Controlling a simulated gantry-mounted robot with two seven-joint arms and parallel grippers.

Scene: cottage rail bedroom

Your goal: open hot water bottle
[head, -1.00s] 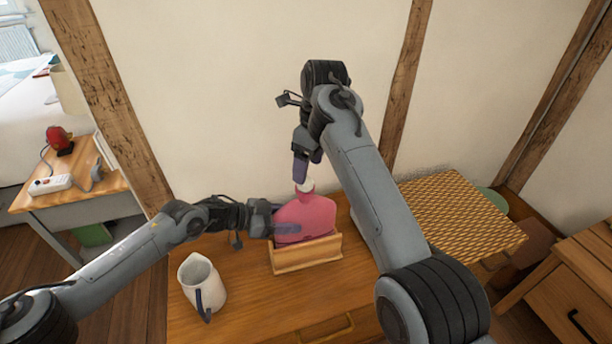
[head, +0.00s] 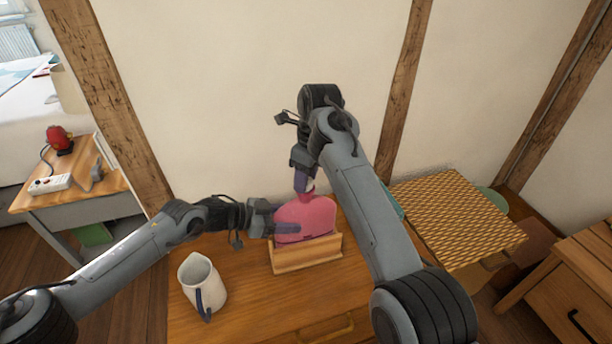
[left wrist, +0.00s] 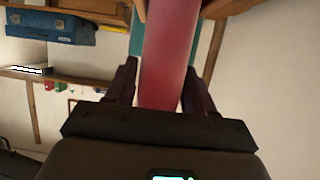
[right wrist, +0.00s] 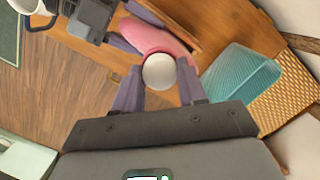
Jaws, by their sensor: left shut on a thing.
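The pink hot water bottle (head: 308,214) stands upright, its lower part in a wooden holder (head: 306,255) on the dresser. My left gripper (head: 286,222) is shut on its body from the left; in the left wrist view the bottle (left wrist: 165,60) fills the gap between the fingers. The round white cap (right wrist: 159,71) tops the neck in the right wrist view. My right gripper (right wrist: 159,78) points down over it, its fingers apart on either side of the cap. Whether they touch the cap is hard to tell. In the head view the right gripper (head: 303,184) partly hides the cap.
A white jug (head: 204,288) with a dark handle stands front left on the dresser top (head: 240,315). A teal translucent container (right wrist: 240,78) and a woven yellow surface (head: 455,215) lie to the right. The wall is close behind.

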